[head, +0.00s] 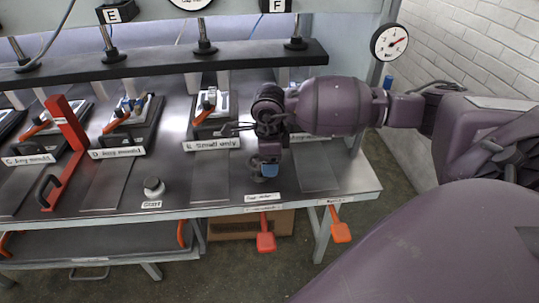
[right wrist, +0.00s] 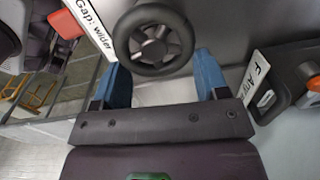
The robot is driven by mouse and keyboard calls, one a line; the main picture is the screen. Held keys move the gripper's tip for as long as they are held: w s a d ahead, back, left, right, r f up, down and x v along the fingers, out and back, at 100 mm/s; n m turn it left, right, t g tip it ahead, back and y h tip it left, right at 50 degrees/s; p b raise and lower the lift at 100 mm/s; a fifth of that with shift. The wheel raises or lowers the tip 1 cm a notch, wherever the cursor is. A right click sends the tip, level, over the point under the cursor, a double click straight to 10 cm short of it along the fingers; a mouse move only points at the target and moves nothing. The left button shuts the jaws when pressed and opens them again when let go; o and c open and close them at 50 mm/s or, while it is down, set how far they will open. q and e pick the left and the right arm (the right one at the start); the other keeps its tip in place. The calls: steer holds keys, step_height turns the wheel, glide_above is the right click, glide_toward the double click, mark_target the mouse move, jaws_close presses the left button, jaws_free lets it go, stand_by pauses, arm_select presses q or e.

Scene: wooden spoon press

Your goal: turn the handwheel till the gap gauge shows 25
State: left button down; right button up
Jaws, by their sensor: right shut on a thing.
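The black spoked handwheel (right wrist: 153,40) sits between the two blue fingers of my right gripper (right wrist: 162,62) in the right wrist view. A "Gap: wider" label (right wrist: 90,28) is beside it. In the head view my right gripper (head: 269,168) reaches down to the bench's front edge and is shut on the handwheel, which it mostly hides. Another dial (head: 192,3) is cut off at the top. I cannot tell which is the gap gauge. My left gripper is out of view.
A grey knob (head: 153,187) stands on the bench front, left of my gripper. A red upright lever (head: 66,140) and several labelled mould stations are further left. A red paddle (head: 265,241) and an orange paddle (head: 341,232) hang below the front edge. A black bar (head: 160,62) spans the back.

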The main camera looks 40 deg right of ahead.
steer(key=shift+s+a+m, duration=0.15)
steer(key=shift+s+m, duration=0.05)
steer(key=shift+m, duration=0.9)
steer(key=o, duration=0.8)
steer(key=shift+o, duration=0.2)
steer(key=shift+p, duration=0.3)
step_height(320, 180, up, 11)
steer(key=shift+s+a+f, duration=0.15)
steer(key=shift+a, duration=0.05)
